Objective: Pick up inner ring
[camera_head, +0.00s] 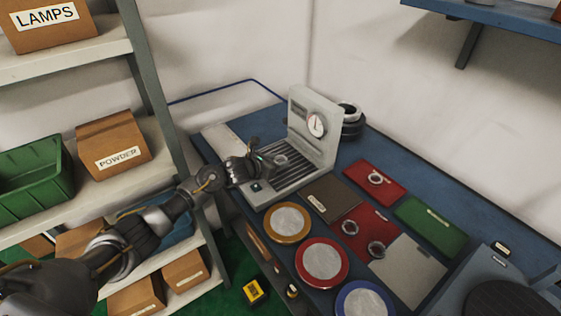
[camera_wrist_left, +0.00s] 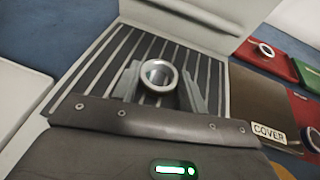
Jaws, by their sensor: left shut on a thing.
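A small silver metal ring (camera_wrist_left: 158,76) sits between the two grey fingers of my left gripper (camera_wrist_left: 160,85), which is shut on it. They are over the dark slatted bed of a pale grey machine with a dial. In the head view my left gripper (camera_head: 271,160) reaches in from the left over this bed, with the ring (camera_head: 281,159) at its tips. I cannot tell whether the ring touches the slats. Other rings lie on red mats: one at the back (camera_head: 376,178), two nearer (camera_head: 349,227) (camera_head: 376,249). My right gripper is out of view.
The dial machine's upright back (camera_head: 312,105) stands just behind the gripper. Round orange (camera_head: 287,222), red (camera_head: 322,260) and blue (camera_head: 364,300) rimmed pads line the blue table's front. A brown mat (camera_head: 327,200) and a green mat (camera_head: 428,222) lie right of the machine. Shelves stand left.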

